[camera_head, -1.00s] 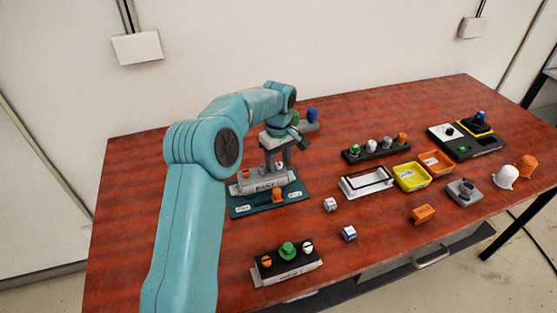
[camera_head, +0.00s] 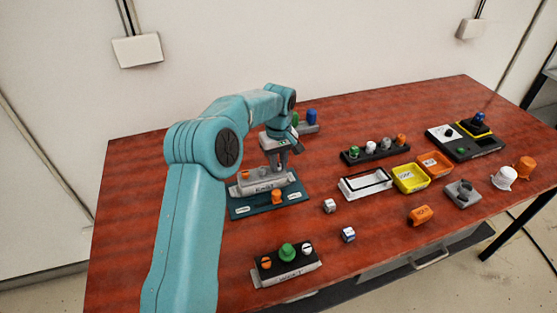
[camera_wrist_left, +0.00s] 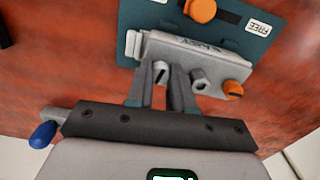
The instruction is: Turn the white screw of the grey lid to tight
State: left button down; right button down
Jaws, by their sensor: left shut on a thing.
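The grey lid (camera_head: 262,184) lies on a teal base plate (camera_head: 240,210) at the left of the table. In the left wrist view the lid (camera_wrist_left: 205,52) has a row along its near edge: the white screw (camera_wrist_left: 160,72) with a dark slot, a pale grey-white nut-like screw (camera_wrist_left: 200,79) and an orange screw (camera_wrist_left: 234,89). My left gripper (camera_head: 283,165) points down at the lid's right end. In the wrist view its fingers (camera_wrist_left: 160,86) stand on both sides of the white screw, shut on it. My right gripper is not in view.
An orange knob (camera_head: 277,196) sits on the base plate in front of the lid. A black block (camera_head: 287,267) with orange, green and white knobs stands nearer. To the right are small cubes (camera_head: 348,234), a white frame (camera_head: 366,184) and yellow and orange trays (camera_head: 410,179).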

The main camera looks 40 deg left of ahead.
pick_arm(q)
jog(key=m+p, duration=0.1)
jog(key=m, duration=0.2)
jog(key=shift+r+m, duration=0.1)
jog(key=shift+m, duration=0.2)
jog(key=m+p, duration=0.1)
jog(key=m, duration=0.3)
jog(key=shift+m, duration=0.3)
jog(key=m, duration=0.4)
jog(key=shift+p, duration=0.3)
jog(key=shift+m, duration=1.7)
jog(key=c, duration=1)
grip_release()
